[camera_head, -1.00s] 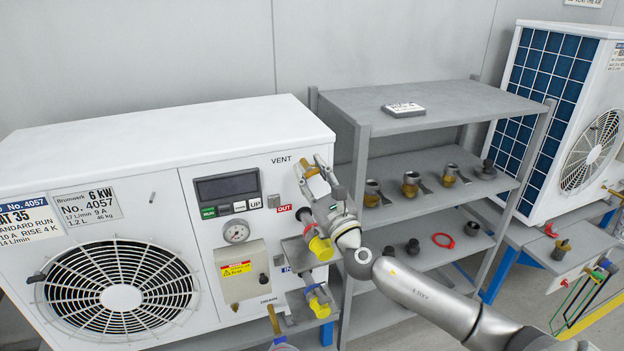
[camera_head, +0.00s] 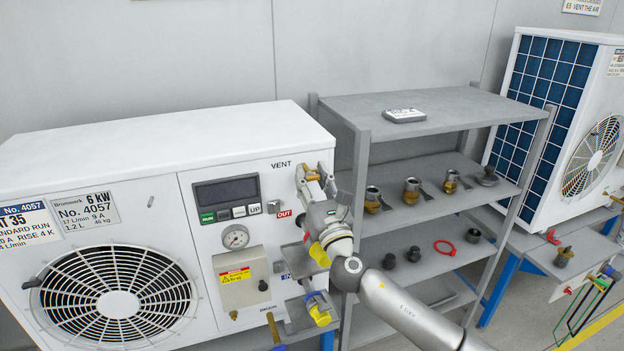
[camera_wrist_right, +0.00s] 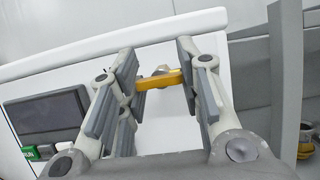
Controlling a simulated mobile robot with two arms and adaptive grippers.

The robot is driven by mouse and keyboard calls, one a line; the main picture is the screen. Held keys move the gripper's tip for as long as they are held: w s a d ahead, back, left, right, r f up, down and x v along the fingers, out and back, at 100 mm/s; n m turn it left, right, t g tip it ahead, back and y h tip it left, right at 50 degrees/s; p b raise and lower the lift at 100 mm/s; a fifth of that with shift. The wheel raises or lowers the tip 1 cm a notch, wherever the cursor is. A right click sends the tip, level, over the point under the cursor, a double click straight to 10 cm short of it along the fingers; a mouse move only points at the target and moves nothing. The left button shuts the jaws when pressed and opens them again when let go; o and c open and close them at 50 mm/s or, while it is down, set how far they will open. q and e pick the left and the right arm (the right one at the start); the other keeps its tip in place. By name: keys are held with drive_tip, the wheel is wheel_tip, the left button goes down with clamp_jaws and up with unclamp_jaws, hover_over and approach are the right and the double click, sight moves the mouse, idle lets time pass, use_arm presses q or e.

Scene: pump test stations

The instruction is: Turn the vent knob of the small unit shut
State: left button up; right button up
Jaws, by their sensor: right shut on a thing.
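The white unit (camera_head: 120,150) labelled 6 kW stands at the left in the head view. Its vent knob is at the upper right of its front, beside the word VENT. In the right wrist view the knob shows as a yellow bar-shaped handle (camera_wrist_right: 160,81) with a metal fitting behind it. My right gripper (camera_head: 309,174) is at the knob in the head view and hides most of it. In the wrist view its two fingers (camera_wrist_right: 157,84) are on either side of the yellow handle, shut on its ends. My left gripper is not in view.
Below my right gripper, yellow-capped ports (camera_head: 320,254) stick out from the unit's front. A grey shelf (camera_head: 440,108) with fittings stands close on the right. A second white unit (camera_head: 537,205) stands farther right. A pressure gauge (camera_head: 235,237) is left of the ports.

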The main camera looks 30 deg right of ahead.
drive_tip(key=o, duration=1)
drive_tip(key=shift+o, duration=0.2)
drive_tip(key=v, duration=1.2)
